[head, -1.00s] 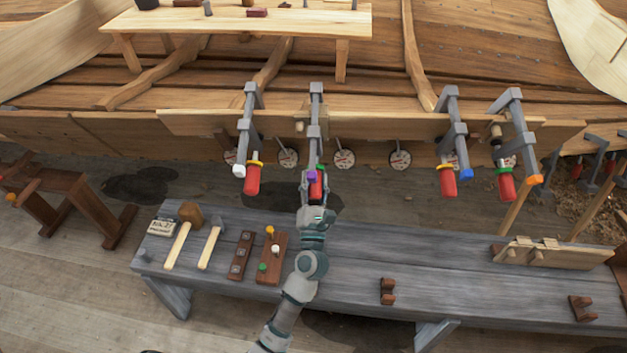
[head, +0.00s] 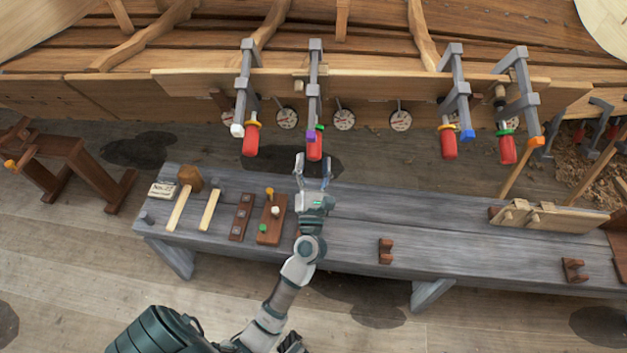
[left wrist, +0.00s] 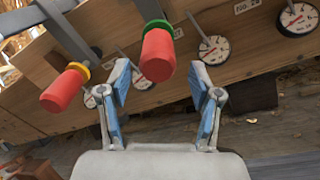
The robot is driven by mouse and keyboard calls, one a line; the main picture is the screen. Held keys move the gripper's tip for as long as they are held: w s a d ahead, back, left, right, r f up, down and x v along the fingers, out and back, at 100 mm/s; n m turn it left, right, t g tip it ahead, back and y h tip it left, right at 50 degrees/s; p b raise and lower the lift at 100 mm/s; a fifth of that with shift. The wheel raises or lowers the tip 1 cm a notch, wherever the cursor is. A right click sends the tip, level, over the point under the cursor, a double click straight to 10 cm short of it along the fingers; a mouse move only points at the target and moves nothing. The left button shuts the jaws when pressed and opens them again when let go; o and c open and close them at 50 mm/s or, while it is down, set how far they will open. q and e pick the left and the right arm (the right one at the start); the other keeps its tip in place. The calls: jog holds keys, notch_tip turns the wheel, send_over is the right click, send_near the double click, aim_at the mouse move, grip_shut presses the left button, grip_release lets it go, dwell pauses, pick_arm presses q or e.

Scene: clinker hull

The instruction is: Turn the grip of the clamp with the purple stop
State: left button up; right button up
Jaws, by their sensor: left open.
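The clamp with the purple stop (head: 311,136) hangs on the hull plank, second from the left. It has a grey frame (head: 314,75), a green collar (head: 320,127) and a red grip (head: 315,150) pointing down. My left gripper (head: 312,166) is open and empty, just below the grip's lower end in the head view. In the left wrist view the red grip with the green collar (left wrist: 157,56) lies beyond and between the open fingertips (left wrist: 158,82), apparently clear of both. The purple stop is not visible there.
A clamp with a yellow collar and white stop (head: 237,130) hangs close on the left. Two more clamps hang at right. Round dials (head: 344,119) line the plank. Below, the grey bench (head: 350,215) carries mallets, wooden blocks and a plank piece (head: 550,219).

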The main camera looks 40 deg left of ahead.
pick_arm(q)
jog(key=v, duration=0.6)
jog(key=shift+d+f, duration=0.15)
jog(key=shift+s, duration=0.15)
dwell(1.0)
